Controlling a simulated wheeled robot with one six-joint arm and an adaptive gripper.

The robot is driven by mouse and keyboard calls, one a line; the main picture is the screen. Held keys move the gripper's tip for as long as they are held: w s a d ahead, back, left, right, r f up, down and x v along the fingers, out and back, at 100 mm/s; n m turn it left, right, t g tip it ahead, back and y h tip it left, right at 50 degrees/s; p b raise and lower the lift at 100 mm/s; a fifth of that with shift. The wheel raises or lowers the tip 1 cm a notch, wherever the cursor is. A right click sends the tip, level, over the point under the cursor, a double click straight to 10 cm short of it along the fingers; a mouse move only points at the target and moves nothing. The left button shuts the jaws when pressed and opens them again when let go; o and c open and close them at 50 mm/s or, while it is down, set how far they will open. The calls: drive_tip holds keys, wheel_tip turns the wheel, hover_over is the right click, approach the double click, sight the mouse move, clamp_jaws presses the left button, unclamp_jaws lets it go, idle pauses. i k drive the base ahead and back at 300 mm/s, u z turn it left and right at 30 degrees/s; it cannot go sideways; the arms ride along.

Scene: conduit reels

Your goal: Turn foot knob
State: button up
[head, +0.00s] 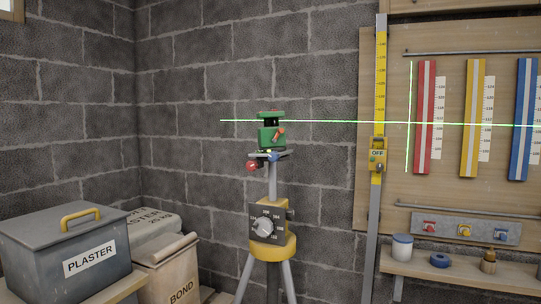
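A green laser level (271,133) stands on a small levelling plate on top of a tripod (272,183). A red knob (251,167) sticks out at the plate's lower left, and a small blue knob (274,157) shows at its front. These look like foot knobs; which one the task names I cannot tell. Lower on the tripod is a dark dial plate (267,221) with a pale round knob (264,227), above a yellow collar (272,246). My gripper is not in view.
A yellow-topped staff (380,70) carries a yellow receiver (377,160) reading OFF. Behind it is a wooden board (450,80) with red, yellow and blue strips. A shelf (455,271) holds small containers. A grey PLASTER box (65,250) and bags stand left. Block walls lie behind.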

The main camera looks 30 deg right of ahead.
sight(252, 165)
drive_tip(key=z, duration=0.05)
drive_tip(key=k, duration=0.5)
drive_tip(key=z, duration=1.5)
drive_tip(key=i, duration=1.15)
drive_tip(key=u, duration=2.15)
